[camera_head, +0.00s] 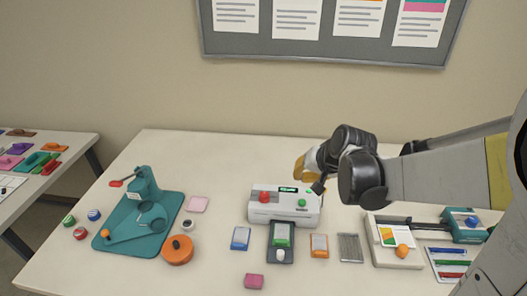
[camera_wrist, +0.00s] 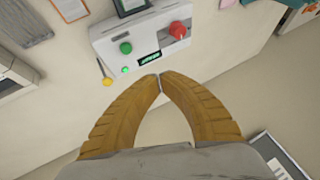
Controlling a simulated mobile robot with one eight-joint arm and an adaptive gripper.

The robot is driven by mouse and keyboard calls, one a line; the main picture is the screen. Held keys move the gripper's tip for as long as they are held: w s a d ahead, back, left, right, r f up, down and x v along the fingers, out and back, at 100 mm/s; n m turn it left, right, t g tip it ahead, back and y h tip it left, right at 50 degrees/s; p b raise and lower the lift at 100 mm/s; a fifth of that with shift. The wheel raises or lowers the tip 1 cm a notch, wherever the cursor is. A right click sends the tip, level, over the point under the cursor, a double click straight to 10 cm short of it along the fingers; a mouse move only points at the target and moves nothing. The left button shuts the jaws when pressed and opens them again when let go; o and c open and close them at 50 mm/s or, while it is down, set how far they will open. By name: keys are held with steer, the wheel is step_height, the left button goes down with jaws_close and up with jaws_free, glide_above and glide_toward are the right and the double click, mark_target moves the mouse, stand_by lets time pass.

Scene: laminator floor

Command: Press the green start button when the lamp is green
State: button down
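The white laminator (camera_head: 262,212) stands on the table. In the wrist view the laminator (camera_wrist: 105,38) carries a round green button (camera_wrist: 126,47), a red knob (camera_wrist: 178,30) and a dark display with green text (camera_wrist: 149,59). A small lamp (camera_wrist: 125,69) glows green beside the display. In the head view the green button (camera_head: 302,203) is at the right of the top and the red knob (camera_head: 264,197) at the left. My gripper (camera_wrist: 159,76) is shut with its yellow fingertips together, empty, just off the display edge. In the head view my gripper (camera_head: 300,173) is above and behind the laminator.
A thin lever with a yellow ball (camera_wrist: 107,81) sits at the laminator's end. A teal press (camera_head: 140,222) and an orange round pot (camera_head: 177,250) stand left. A paper trimmer (camera_head: 393,257) stands right. Small cards and a dark-framed tray (camera_head: 280,256) lie in front.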

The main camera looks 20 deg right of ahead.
mark_target(302, 203)
steer(key=shift+m+y, duration=0.3)
steer(key=shift+m, duration=0.1)
steer(key=w+d+f, duration=0.2)
steer(key=w, duration=0.1)
steer(key=shift+w+f+p, duration=0.2)
steer(key=shift+w+p, duration=0.05)
steer(key=shift+p, duration=0.1)
step_height(302, 203, down, 9)
steer(key=b, duration=0.7)
steer(key=shift+r, duration=0.1)
stand_by(0.8)
steer(key=shift+f+b, duration=0.4)
steer(key=shift+b, duration=0.05)
